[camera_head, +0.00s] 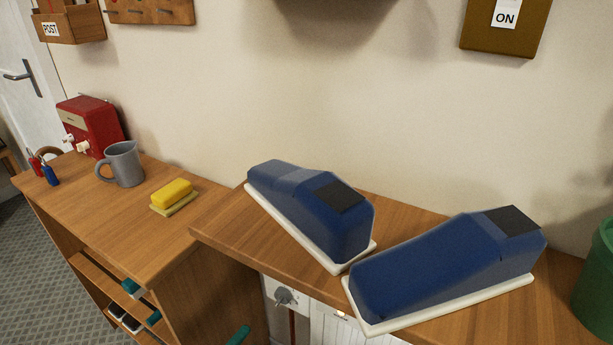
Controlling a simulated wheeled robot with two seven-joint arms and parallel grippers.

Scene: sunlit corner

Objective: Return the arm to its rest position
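Neither of my arms nor my grippers can be made out in the head view. Two dark blue, wedge-shaped things with black patches on top rest on the near wooden counter (225,226). The left blue thing (300,205) sits on a white base and points down to the right. The right blue thing (425,268) sits on its own white base and is angled up to the right. Their near ends are close together. What they are I cannot tell.
The left wooden desk (120,222) holds a grey mug (124,165), a yellow block (172,192) on a pale base and a red machine (92,125). A green container (596,285) stands at the right edge.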

